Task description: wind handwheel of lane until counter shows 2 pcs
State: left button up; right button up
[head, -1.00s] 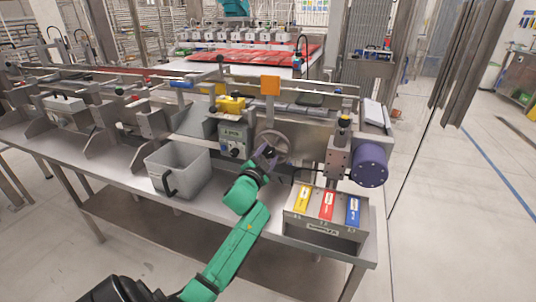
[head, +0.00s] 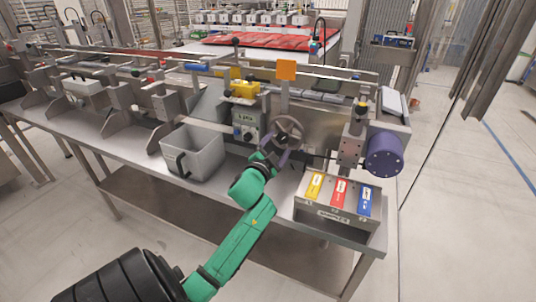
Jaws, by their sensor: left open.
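The handwheel (head: 293,126) is a grey spoked wheel on the front of the lane's machine. My left gripper (head: 281,141) is at the lower left of its rim, at the end of my green arm, with its jaws open. I cannot tell whether it touches the rim, as the gripper covers that part of the wheel. The counter (head: 245,132) is a small grey box with a display and a knob, left of the wheel. Its digits are too small to read. My right gripper is not in view.
A grey bin (head: 200,158) with a dark handle stands on the steel bench left of my arm. A box with yellow, red and blue labelled keys (head: 339,205) stands right of it. A purple cylinder (head: 384,155) sticks out at the right end.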

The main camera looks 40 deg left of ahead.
pick_arm(q)
jog(key=v, duration=1.1)
jog(key=shift+s, duration=0.15)
